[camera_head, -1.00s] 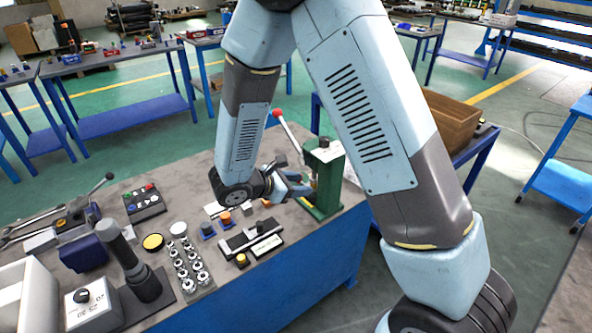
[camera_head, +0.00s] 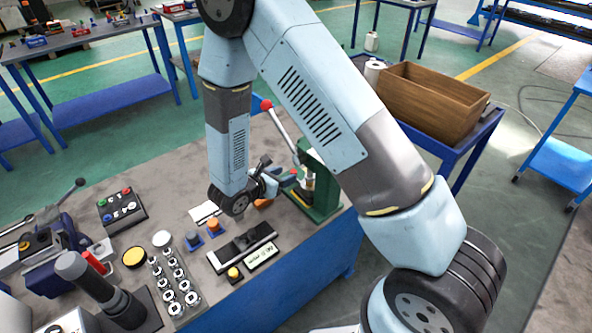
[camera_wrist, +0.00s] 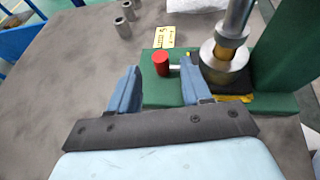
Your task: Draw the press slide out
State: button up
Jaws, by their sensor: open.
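The green press (camera_head: 322,197) stands at the bench's right end, with a raised lever ending in a red ball. In the wrist view its green base (camera_wrist: 158,92) carries a metal ram (camera_wrist: 226,66) above a dark plate with yellow edging. A red knob (camera_wrist: 161,63) on a short pale stem sticks out to the left from the plate side. My gripper (camera_wrist: 158,76) is open, its two blue fingers apart, with the knob just beyond and between the fingertips. I cannot see contact.
On the bench are a black fixture (camera_head: 242,247), a button box (camera_head: 122,207) and a rack of metal parts (camera_head: 174,280). Two metal sleeves (camera_wrist: 124,20) and a yellow label (camera_wrist: 165,37) lie near the press. A wooden crate (camera_head: 430,103) stands on a table behind.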

aim_at(292, 173)
jog(key=x, duration=0.7)
jog(key=shift+w+d, duration=0.25)
jog(key=shift+w, duration=0.05)
jog(key=shift+c, duration=0.2)
jog(key=shift+s, duration=0.1)
grip_shut()
